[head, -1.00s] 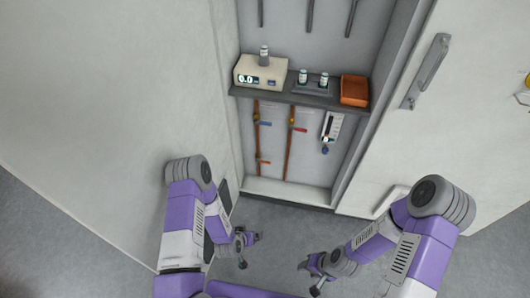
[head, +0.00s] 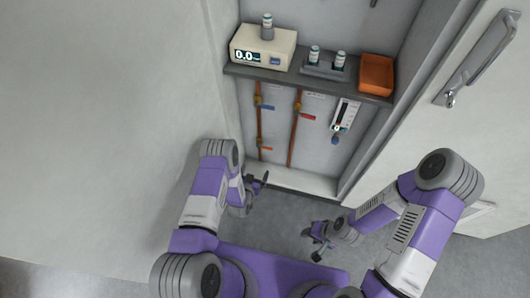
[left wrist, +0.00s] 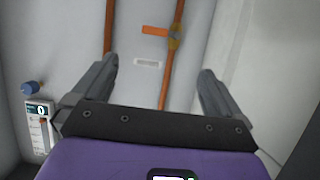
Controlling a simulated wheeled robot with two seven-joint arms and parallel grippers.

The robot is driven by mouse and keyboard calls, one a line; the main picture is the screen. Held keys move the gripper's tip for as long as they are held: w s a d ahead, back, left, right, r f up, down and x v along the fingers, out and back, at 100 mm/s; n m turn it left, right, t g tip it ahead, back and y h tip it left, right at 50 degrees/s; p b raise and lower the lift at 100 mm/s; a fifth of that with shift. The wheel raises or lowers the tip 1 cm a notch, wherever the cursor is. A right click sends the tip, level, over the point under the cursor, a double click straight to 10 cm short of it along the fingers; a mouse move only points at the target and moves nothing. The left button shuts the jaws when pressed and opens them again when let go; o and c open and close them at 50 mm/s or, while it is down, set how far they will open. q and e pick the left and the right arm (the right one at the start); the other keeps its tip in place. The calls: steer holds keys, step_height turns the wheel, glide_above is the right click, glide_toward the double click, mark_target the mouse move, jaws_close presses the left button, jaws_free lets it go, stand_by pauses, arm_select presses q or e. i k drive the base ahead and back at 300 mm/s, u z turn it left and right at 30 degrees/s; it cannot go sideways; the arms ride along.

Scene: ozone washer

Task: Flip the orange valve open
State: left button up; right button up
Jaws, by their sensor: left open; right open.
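The orange valve (head: 265,149) has a small orange handle on the lower part of the left copper pipe (head: 259,125), inside the cabinet recess. In the left wrist view the orange handle (left wrist: 155,31) points left from the brass body on the pipe, crosswise to it, near the top between my fingers. My left gripper (head: 257,185) is open and empty, below the valve in the head view and apart from it. Its two fingers show in the left wrist view (left wrist: 157,85). My right gripper (head: 312,243) is open and empty, low near the floor in front of the cabinet.
A blue-handled valve (head: 266,106) and a red-handled valve (head: 304,116) sit higher on the pipes. A flowmeter (head: 345,116) hangs to the right. Above, a shelf (head: 310,84) holds a white meter (head: 262,48), vials and an orange tray (head: 376,75). Cabinet sides flank the recess.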

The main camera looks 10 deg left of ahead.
mark_target(265, 147)
steer(key=k, duration=1)
